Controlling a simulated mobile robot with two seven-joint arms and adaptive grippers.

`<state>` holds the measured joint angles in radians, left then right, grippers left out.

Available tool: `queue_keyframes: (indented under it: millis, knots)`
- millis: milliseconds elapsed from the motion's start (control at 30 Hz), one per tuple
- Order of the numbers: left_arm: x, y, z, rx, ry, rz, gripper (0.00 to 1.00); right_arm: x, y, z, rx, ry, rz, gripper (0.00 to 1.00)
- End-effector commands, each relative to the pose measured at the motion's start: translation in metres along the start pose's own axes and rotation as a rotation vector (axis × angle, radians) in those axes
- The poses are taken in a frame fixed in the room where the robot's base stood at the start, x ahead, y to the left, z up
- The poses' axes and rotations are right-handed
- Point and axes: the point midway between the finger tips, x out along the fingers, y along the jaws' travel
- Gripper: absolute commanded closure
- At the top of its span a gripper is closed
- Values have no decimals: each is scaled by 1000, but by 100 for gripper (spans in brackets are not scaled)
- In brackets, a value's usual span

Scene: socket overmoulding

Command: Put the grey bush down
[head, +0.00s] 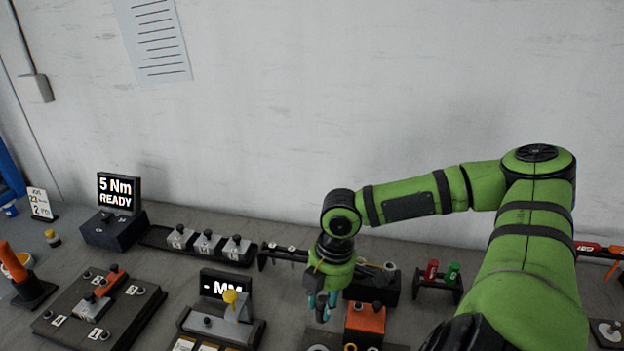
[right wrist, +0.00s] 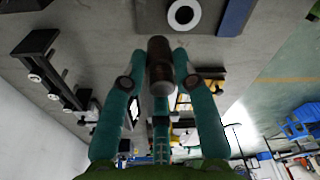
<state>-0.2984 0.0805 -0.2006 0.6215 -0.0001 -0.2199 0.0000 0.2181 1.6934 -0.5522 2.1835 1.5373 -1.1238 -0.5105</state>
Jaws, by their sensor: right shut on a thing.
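My right gripper (head: 322,303) hangs at the end of the green arm, pointing down above the bench, left of the orange block (head: 366,318). In the right wrist view its teal fingers (right wrist: 159,82) are shut on a small cylinder, which I take to be the grey bush (right wrist: 161,80). The bush has a dark brownish upper part and a paler grey rounded end. In the head view I cannot make out the bush between the fingers. My left gripper is not in view.
A display (head: 222,286) with a yellow-knobbed lever (head: 231,297) stands left of the gripper. Behind is a black rack (head: 283,252). Red (head: 432,269) and green (head: 453,273) pieces stand to the right. A pale ring (right wrist: 184,14) shows in the wrist view.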

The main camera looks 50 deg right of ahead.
Motion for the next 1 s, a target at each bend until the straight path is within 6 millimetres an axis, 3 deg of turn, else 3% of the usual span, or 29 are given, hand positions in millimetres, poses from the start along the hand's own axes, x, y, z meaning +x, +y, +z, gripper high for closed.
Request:
queue_keyframes:
  millis: [367, 567, 767, 1000]
  knots:
    - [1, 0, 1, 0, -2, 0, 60, -5, -9, 2, 10, 1, -1, 100]
    - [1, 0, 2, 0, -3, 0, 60, 1, -14, -14, 133, 10, 15, 100]
    - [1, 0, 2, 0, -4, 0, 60, 10, -22, -56, 381, 15, 47, 100]
    - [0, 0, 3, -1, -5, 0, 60, 6, -31, -125, 688, 12, 88, 100]
